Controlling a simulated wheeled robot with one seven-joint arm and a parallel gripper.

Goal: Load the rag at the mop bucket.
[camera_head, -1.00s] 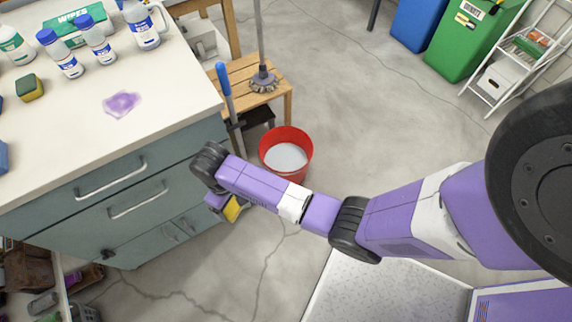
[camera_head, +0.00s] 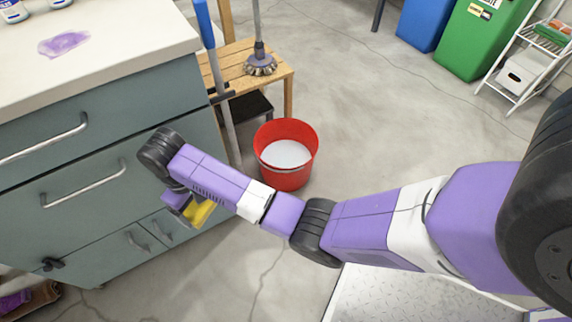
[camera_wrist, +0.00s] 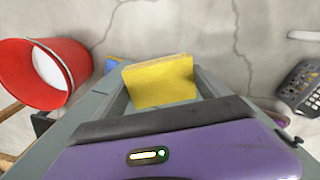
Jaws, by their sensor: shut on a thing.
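A yellow, folded-looking rag (camera_wrist: 160,82) is held between the two fingers of my gripper (camera_wrist: 160,90) in the wrist view. In the head view, my gripper (camera_head: 186,205) hangs low in front of the cabinet, and the yellow rag (camera_head: 199,213) shows beneath the wrist. The red mop bucket (camera_head: 286,178) stands on the floor to the right of my gripper. It holds whitish liquid. The bucket also shows at the left of the wrist view (camera_wrist: 28,88). The rag is apart from the bucket, outside its rim.
A grey-green cabinet (camera_head: 95,150) with bar handles stands close on the left; a purple stain (camera_head: 65,43) marks its countertop.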

